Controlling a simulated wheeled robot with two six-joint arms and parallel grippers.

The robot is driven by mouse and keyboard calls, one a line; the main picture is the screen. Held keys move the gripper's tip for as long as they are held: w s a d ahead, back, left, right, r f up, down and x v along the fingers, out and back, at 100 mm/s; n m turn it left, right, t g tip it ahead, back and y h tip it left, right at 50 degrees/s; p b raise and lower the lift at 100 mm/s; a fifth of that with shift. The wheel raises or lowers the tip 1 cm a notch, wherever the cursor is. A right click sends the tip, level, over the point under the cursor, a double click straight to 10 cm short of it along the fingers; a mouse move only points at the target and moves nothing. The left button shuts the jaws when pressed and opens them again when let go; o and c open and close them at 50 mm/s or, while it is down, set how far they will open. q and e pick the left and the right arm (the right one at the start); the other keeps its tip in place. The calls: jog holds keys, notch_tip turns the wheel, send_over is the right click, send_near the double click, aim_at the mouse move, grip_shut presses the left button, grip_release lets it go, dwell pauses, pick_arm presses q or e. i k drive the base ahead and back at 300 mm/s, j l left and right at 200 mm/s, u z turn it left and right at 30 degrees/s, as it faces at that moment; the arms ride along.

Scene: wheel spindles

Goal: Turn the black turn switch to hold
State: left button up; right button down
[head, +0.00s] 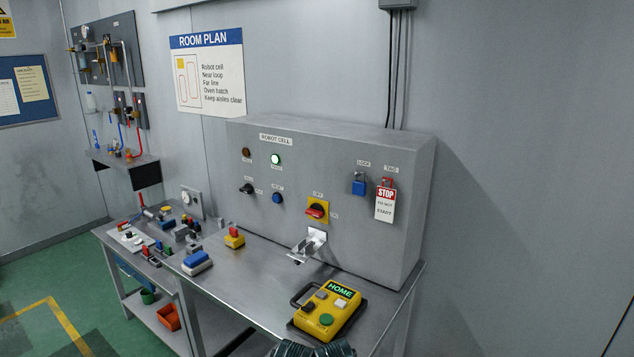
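The black turn switch (246,188) is on the front of the grey "ROBOT CELL" cabinet (345,165), at its left, in the head view. Small labels sit around it, too small to read. Its knob looks turned toward the left, but its exact setting is hard to tell.
Beside the switch are a blue button (277,197) and a red rotary switch (316,211) on a yellow plate. A lit lamp (276,159) is above. A metal bracket (314,238) and yellow pendant (327,308) are lower right.

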aim_at(248, 188)
jog(key=i+j, duration=0.1)
jog(key=j, duration=0.35)
jog(key=i+j, duration=0.15)
jog(key=j, duration=0.25)
jog(key=i+j, duration=0.1)
jog(key=j, duration=0.35)
